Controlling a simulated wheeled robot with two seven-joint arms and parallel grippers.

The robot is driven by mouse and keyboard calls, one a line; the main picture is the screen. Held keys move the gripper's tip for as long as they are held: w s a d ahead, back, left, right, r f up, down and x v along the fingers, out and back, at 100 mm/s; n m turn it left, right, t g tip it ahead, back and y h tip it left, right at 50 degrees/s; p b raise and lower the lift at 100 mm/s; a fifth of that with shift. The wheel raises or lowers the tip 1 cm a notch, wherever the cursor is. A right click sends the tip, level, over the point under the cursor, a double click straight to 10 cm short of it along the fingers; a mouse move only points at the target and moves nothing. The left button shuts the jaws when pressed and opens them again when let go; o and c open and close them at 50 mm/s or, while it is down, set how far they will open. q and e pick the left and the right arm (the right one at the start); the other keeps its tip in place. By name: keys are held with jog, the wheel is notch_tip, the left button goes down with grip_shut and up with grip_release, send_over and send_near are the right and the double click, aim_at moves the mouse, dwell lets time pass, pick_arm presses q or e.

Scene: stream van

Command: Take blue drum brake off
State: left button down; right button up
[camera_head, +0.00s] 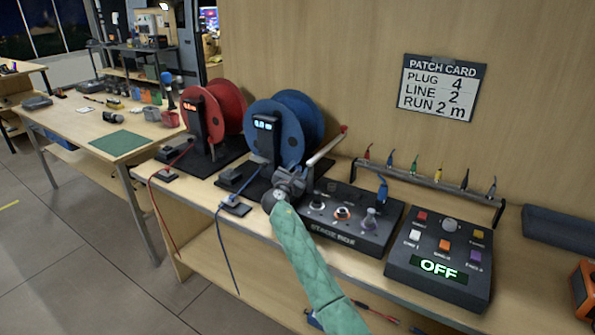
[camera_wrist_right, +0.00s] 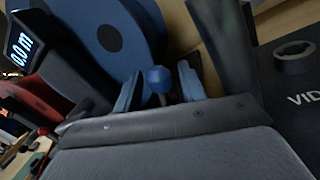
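The blue drum (camera_head: 298,120) stands upright on a dark base behind the bench's front edge, with a lit display (camera_head: 264,122); its flange fills the upper left of the wrist view (camera_wrist_right: 110,38). A blue ball knob (camera_wrist_right: 158,80) on a short stalk, apparently the brake handle, is beside the drum. My right gripper (camera_head: 290,182) is in front of the drum's right side. In the wrist view its fingers (camera_wrist_right: 159,88) stand on either side of the knob, with narrow gaps visible. The knob is hidden in the head view. My left gripper is not in view.
A red drum (camera_head: 228,105) stands to the left. A pale lever with a red tip (camera_head: 343,128) rises right of the blue drum. The stage box (camera_head: 345,236) and a button box reading OFF (camera_head: 439,266) are on the right. Cables hang over the front edge.

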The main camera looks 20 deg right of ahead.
jog(key=shift+s+a+f, duration=0.1)
jog(key=shift+s+a, duration=0.25)
jog(key=shift+s, duration=0.05)
jog(key=b+v, duration=0.1)
jog(key=v, duration=0.4)
jog(key=shift+s+a, duration=0.55)
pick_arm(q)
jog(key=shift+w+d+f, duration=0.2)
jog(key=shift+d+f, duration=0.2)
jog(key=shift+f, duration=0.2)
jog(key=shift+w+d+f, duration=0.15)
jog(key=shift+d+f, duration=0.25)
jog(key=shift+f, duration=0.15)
